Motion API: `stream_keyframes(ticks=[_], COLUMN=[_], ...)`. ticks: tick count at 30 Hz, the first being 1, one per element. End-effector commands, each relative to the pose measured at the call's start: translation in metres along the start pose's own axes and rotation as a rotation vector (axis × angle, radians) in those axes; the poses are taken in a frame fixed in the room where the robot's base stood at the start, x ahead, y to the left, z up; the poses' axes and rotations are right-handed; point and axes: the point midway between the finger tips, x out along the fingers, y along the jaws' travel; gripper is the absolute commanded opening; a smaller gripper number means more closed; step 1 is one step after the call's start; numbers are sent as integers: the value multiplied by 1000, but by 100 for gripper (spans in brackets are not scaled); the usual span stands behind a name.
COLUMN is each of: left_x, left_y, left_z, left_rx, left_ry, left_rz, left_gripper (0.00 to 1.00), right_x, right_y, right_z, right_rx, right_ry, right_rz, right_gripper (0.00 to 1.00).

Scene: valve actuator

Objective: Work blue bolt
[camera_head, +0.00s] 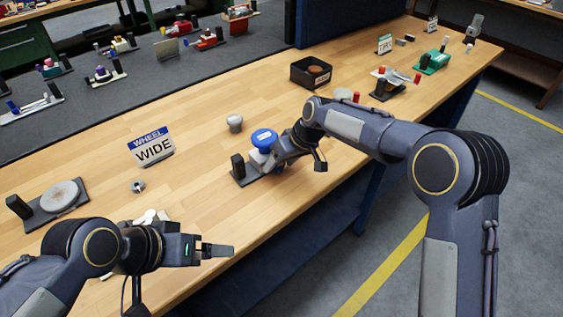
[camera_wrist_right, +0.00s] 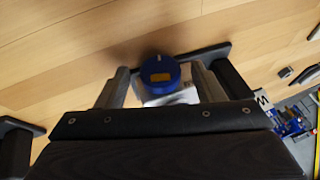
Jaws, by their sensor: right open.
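The blue bolt shows as a round blue cap (camera_head: 263,138) on a pale body, standing on a small dark base (camera_head: 243,177) with a black upright. My right gripper (camera_head: 270,160) is right at it, coming from the right. In the right wrist view the blue cap (camera_wrist_right: 160,73) lies between the two spread fingers of the right gripper (camera_wrist_right: 160,85), with its pale body below. I cannot tell whether either finger touches it. My left gripper (camera_head: 218,250) hangs at the table's front edge, away from the bolt; its fingers show edge-on.
A "WHEEL WIDE" sign (camera_head: 151,147), a grey knob (camera_head: 235,123) and a small metal ring (camera_head: 138,186) stand to the left. A round disc on a base (camera_head: 60,197) is at far left. A black box (camera_head: 311,72) stands behind right. Bare wood lies between them.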

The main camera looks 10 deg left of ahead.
Motion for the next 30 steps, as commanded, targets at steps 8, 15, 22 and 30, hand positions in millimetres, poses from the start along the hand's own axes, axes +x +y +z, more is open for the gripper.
stream_keyframes(ticks=[8,15,22,30], left_x=[4,6,5,5], left_y=[-2,-2,-2,-2], left_z=[2,3,3,3], left_rx=[0,0,0,0], left_ry=[0,0,0,0], left_rz=[0,0,0,0], left_gripper=[90,90,90,90], right_x=[-43,-72,-76,-99], right_y=[1,0,0,9], right_z=[-1,0,0,12], right_rx=[1,0,0,34], right_ry=[5,2,0,18], right_rz=[1,1,0,13], right_gripper=[62,62,62,62])
